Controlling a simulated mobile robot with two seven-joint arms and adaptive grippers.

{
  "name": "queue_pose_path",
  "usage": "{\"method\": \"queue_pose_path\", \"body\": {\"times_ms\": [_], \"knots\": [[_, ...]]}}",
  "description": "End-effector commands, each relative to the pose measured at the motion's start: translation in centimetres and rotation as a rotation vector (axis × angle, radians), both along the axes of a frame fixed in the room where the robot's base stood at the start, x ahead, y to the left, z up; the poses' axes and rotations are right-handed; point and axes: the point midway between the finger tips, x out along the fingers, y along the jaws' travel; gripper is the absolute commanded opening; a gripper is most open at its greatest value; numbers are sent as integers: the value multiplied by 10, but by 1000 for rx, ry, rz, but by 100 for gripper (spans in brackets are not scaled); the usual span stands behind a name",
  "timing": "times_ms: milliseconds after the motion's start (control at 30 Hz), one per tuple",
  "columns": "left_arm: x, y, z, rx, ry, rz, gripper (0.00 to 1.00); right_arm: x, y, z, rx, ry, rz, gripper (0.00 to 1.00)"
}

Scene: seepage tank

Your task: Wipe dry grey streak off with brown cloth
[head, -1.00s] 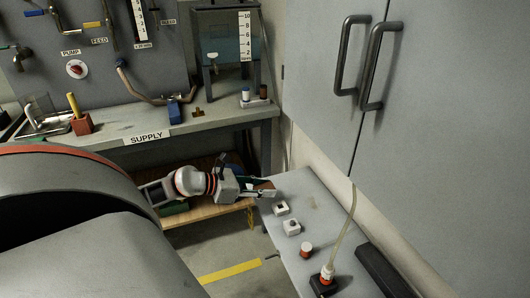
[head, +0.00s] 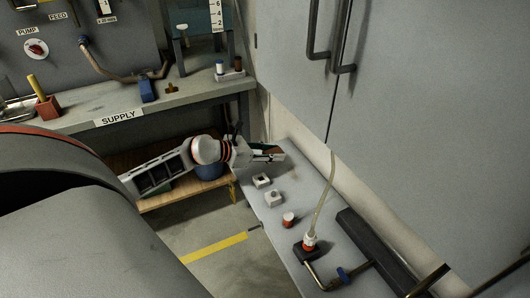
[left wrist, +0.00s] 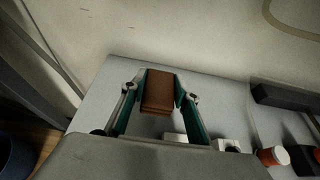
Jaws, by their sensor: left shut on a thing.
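My left gripper (head: 276,155) is over the far end of the narrow grey bench (head: 253,196), beside the wall. In the left wrist view the gripper (left wrist: 157,94) is shut on the brown cloth (left wrist: 158,92), which looks like a folded block between the two green-lined fingers. In the head view the cloth is mostly hidden by the gripper. I cannot tell whether the cloth touches the bench. I cannot clearly make out the dry grey streak in either view. My right gripper is not in view.
On the narrow bench are two small white blocks (head: 262,181) (head: 273,199), an orange-and-white container (head: 288,219), a plug-like fitting with a hose (head: 309,242), and a dark bar (head: 372,248). Grey cabinet doors (head: 408,105) rise at right. The supply bench (head: 170,113) stands behind.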

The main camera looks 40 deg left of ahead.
Motion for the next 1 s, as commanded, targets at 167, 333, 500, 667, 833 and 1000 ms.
{"method": "queue_pose_path", "body": {"times_ms": [167,333,500,667,833,1000], "knots": [[19,-7,-2,0,-1,0,13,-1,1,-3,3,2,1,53],[36,-15,-4,-1,-1,0,13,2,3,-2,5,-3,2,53],[45,-19,-16,1,7,0,13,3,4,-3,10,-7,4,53],[45,-19,-33,1,10,0,13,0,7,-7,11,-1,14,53],[45,-19,-42,2,4,0,13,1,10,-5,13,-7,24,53],[46,-19,-44,2,1,0,13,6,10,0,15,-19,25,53]]}}
